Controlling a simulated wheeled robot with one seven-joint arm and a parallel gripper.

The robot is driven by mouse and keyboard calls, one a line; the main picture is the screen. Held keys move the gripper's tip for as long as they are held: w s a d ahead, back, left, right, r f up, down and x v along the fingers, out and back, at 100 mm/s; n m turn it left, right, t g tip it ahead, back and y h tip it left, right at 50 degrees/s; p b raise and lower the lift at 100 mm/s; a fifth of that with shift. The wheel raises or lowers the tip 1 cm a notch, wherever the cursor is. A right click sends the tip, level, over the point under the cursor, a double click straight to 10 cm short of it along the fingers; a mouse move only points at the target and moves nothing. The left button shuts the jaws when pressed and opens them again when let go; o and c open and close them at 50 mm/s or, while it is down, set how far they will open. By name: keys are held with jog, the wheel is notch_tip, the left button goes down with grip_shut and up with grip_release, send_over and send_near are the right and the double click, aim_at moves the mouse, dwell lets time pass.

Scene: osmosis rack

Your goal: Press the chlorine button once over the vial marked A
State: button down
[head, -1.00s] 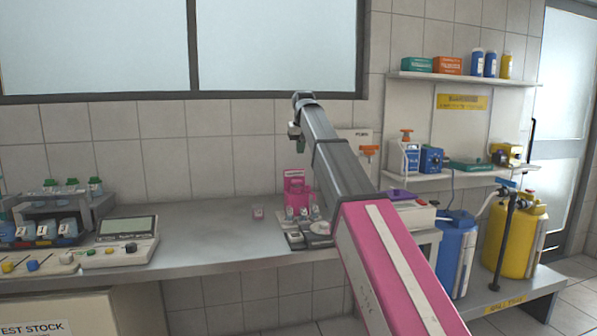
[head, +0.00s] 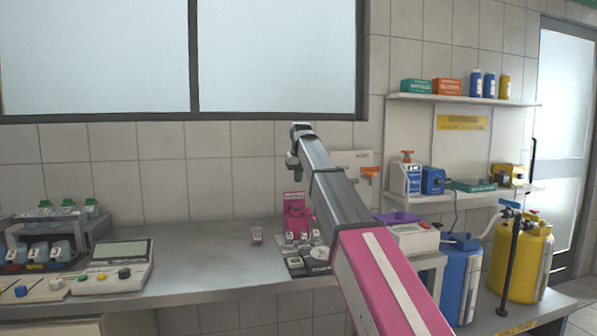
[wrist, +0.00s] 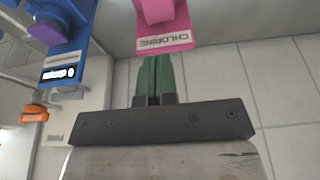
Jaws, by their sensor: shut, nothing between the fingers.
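The pink chlorine dispenser (head: 296,212) stands on the counter beside the wall. In the wrist view its pink body and the CHLORINE label (wrist: 165,40) show just beyond my fingertips. My gripper (head: 294,174) is shut and empty, above the dispenser in the head view. Its green fingers lie together in the wrist view (wrist: 153,64); I cannot tell whether they touch anything. Several small vials (head: 303,237) stand at the dispenser's foot, and their letters are too small to read. The button cannot be made out clearly.
A grey meter (head: 120,262) and a bottle rack (head: 60,240) are farther left. A blue dispenser (wrist: 70,60) is at left in the wrist view. The counter (head: 205,250) between meter and dispenser is clear.

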aim_at(297, 203)
jog(key=x, duration=0.7)
jog(key=shift+s, duration=0.35)
jog(key=shift+f, duration=0.7)
jog(key=shift+f, duration=0.95)
jog(key=shift+d, duration=0.1)
jog(key=shift+r, duration=0.1)
jog(key=shift+w+r, duration=0.1)
jog(key=shift+r, duration=0.2)
jog(key=a+v, duration=0.1)
jog(key=v, duration=1.2)
jog(key=shift+w+d+r, duration=0.25)
jog(key=shift+w+d, duration=0.05)
jog(key=shift+d, duration=0.1)
